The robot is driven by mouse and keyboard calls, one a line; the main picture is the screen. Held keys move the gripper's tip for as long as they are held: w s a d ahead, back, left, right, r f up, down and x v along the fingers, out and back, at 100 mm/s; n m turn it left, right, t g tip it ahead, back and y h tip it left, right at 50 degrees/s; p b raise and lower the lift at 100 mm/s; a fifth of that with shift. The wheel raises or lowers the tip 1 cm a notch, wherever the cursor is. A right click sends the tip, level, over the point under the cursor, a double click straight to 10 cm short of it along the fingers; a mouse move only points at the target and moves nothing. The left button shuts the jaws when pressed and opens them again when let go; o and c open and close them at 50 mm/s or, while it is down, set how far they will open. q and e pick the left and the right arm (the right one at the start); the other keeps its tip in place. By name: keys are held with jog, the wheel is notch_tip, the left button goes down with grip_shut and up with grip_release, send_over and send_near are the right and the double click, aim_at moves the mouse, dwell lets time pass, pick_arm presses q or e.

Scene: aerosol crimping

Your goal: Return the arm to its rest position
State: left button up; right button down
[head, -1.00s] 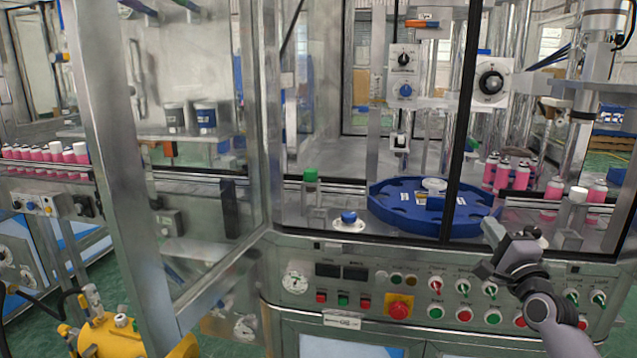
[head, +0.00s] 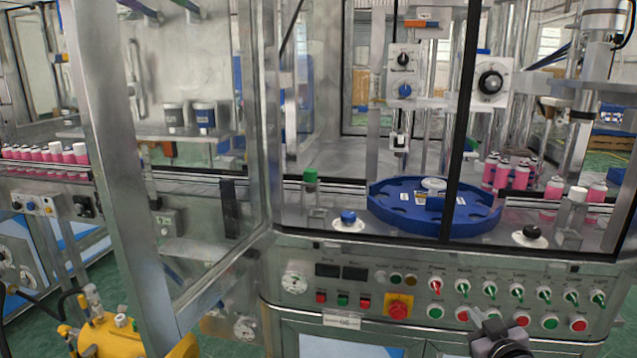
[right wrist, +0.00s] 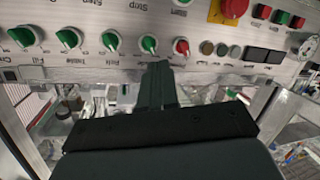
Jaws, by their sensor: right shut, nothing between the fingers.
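My right gripper (head: 479,318) is at the bottom edge of the head view, in front of the lower part of the control panel (head: 350,291). It is shut and empty. Most of its arm is out of the picture. In the right wrist view its closed fingers (right wrist: 156,85) point at the panel, which appears upside down, near a red selector knob (right wrist: 181,47) and a row of green ones. I cannot tell the gap between fingertips and panel. My left gripper is not in view.
Above the panel are a blue rotary table (head: 400,213), a black button (head: 532,232) and a blue button (head: 348,217). A red emergency stop (head: 398,308) sticks out left of the gripper. An open framed door (head: 120,180) stands at left, beside yellow equipment (head: 105,335).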

jog(key=s+a+f+g, duration=0.1)
jog(key=s+a+f, duration=0.2)
jog(key=s, duration=0.7)
jog(key=s+a+f+g+y, duration=0.1)
jog(key=s+a+f, duration=0.3)
jog(key=s+f, duration=0.4)
jog(key=s+a+f+m+g+y, duration=0.1)
jog(key=s+a+f+g, duration=0.2)
jog(key=s, duration=0.9)
notch_tip(320, 180, down, 3)
jog(key=shift+s+a+f, duration=0.15)
jog(key=shift+a+f, duration=0.05)
jog(key=shift+a, duration=0.55)
